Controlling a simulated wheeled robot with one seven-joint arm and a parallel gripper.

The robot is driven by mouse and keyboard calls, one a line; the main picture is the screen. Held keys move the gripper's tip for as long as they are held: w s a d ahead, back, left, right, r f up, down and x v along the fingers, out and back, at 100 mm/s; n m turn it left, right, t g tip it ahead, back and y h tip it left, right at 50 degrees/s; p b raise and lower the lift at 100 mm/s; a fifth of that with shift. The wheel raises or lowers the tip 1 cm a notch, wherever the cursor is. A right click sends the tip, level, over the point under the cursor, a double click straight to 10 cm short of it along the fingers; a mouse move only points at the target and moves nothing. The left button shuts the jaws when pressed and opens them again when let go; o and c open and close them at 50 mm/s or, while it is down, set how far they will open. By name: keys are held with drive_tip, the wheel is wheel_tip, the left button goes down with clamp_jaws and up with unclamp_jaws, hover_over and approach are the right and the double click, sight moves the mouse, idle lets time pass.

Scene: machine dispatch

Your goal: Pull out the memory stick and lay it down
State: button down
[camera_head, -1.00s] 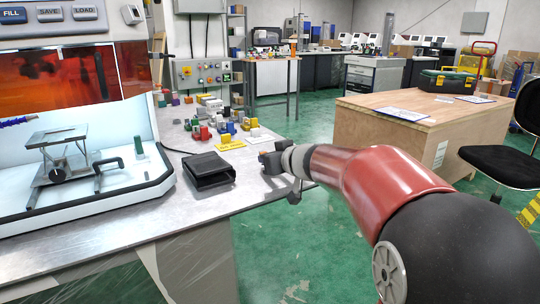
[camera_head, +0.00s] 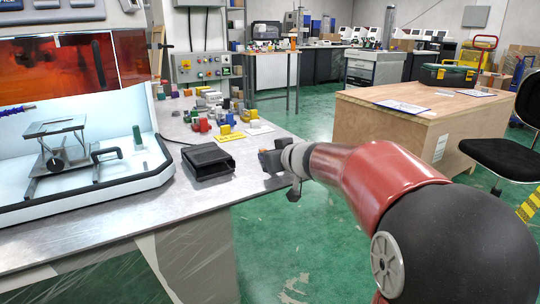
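I cannot make out the memory stick in the head view. A black box-like device (camera_head: 208,161) with a dark opening sits on the grey metal bench (camera_head: 108,226), near its right edge. My gripper (camera_head: 268,160) is just to the right of the black device, at the bench edge, with a visible gap between them. It points left towards the device. Its fingers are small and dark, so I cannot tell whether they are open or hold anything.
A yellow pad (camera_head: 230,136) and a white pad (camera_head: 260,128) lie behind the device, with several coloured blocks beyond. A lit white machine bay (camera_head: 150,180) stands at the left. A wooden crate (camera_head: 385,130) is at the right. The bench front is clear.

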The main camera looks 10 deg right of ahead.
drive_tip(key=shift+f, duration=0.45)
